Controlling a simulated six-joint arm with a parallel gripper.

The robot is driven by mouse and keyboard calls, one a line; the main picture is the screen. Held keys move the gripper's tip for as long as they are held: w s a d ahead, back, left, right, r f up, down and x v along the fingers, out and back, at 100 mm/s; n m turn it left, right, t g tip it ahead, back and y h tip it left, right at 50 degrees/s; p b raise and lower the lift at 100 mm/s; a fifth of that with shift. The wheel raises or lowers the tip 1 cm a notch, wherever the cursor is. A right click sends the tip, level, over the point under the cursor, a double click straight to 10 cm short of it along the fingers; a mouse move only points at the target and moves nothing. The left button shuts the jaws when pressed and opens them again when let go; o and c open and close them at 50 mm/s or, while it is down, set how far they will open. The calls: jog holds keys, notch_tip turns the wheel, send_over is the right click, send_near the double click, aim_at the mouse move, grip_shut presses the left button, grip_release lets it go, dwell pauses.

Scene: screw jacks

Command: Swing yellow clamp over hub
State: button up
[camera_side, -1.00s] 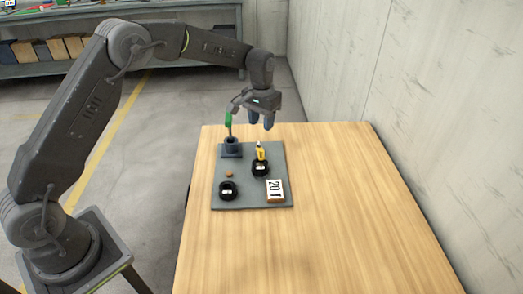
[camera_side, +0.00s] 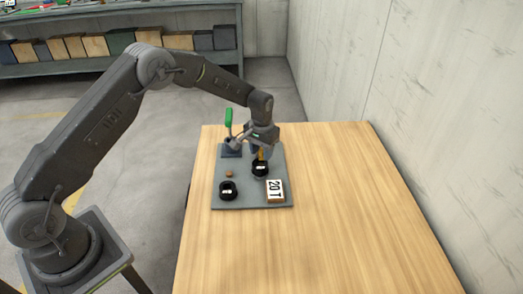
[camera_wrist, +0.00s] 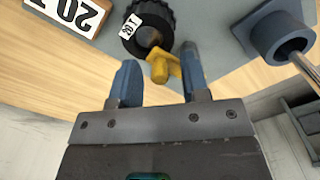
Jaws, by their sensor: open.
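The yellow clamp (camera_wrist: 162,68) lies between the two open fingers of my gripper (camera_wrist: 160,80) in the wrist view, closer to the right-hand finger. Whether either finger touches it I cannot tell. In the side view my gripper (camera_side: 262,150) is low over the board and hides most of the clamp; a bit of yellow (camera_side: 262,155) shows. The clamp sits beside a black ribbed hub with a white label (camera_wrist: 150,28), which also shows in the side view (camera_side: 260,168). A second black hub (camera_side: 228,190) stands at the front left of the board.
The grey board (camera_side: 250,200) lies on the wooden table (camera_side: 340,220). A white "20 T" block (camera_side: 275,190) is at its front right. A blue socket (camera_side: 231,149) with a green-handled lever (camera_side: 229,117) stands close left of my gripper. A small brown knob (camera_side: 229,174) is nearby. The table's right side is clear.

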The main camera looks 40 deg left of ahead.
grip_shut()
jog(key=shift+s+a+m, duration=0.2)
jog(key=shift+s+m, duration=0.1)
jog(key=shift+m, duration=0.5)
grip_release()
jog(key=shift+r, duration=0.1)
notch_tip(320, 180, up, 14)
jog(key=shift+f, duration=0.2)
dwell(0.3)
